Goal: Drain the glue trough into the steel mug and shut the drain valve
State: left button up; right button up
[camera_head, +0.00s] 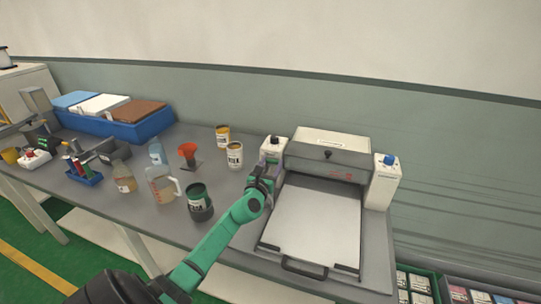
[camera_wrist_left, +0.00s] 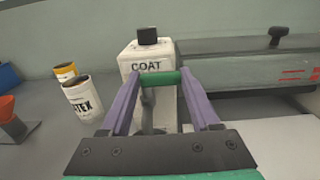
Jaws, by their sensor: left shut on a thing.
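My left gripper (camera_head: 266,177) is at the left side of the coating machine (camera_head: 328,152). In the left wrist view its two purple fingers (camera_wrist_left: 160,82) are shut on a short green bar (camera_wrist_left: 160,77), with a grey stem (camera_wrist_left: 148,108) below it. The bar looks like the valve's handle; the valve body is mostly hidden. Behind it stands a white box marked COAT (camera_wrist_left: 148,55) with a black knob, which also shows in the head view (camera_head: 272,148). I cannot make out the glue inside the trough or pick out a steel mug. My right gripper is not in view.
A dark green-rimmed can (camera_head: 200,203), a clear jug (camera_head: 161,186) and an orange funnel (camera_head: 188,152) stand left of my arm. Two labelled cans (camera_head: 234,155) stand behind. A blue bin (camera_head: 144,123) is at the back left. The machine's pale bed (camera_head: 313,222) is clear.

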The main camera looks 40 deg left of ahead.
pick_arm(q)
jog(key=o, duration=1.4)
jog(key=shift+c, duration=0.2)
jog(key=shift+s, duration=0.15)
jog(key=v, duration=1.4)
jog(key=shift+s, duration=0.15)
jog(key=shift+r, duration=0.15)
